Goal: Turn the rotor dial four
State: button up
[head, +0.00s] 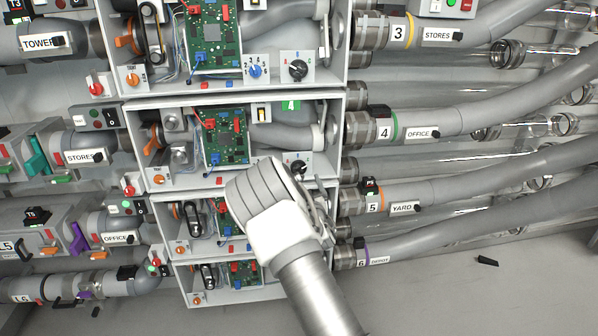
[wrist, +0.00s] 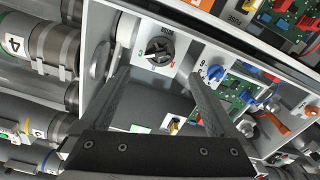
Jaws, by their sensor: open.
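The rotor dial four is a black round knob on a white plate (head: 298,166), at the right of the open unit beside the tube labelled 4. In the wrist view the dial (wrist: 159,47) is at upper middle, with small coloured letters around it. My gripper (wrist: 160,74) is open and empty. Its two fingers point toward the plate, one on each side of the dial as seen in the wrist view. The dial appears beyond the fingertips; I cannot tell the exact gap. In the head view my arm hides most of the fingers.
A similar black dial (head: 298,69) sits in the unit above. In the wrist view a blue dial (wrist: 217,73) and a green circuit board (wrist: 238,92) are right of my fingers. Grey tube four (head: 437,122) runs right. The floor at lower right is mostly clear.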

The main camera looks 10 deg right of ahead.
aim_at(299, 169)
jog(key=w+b, duration=0.1)
jog(key=w, duration=0.8)
jog(key=c, duration=1.3)
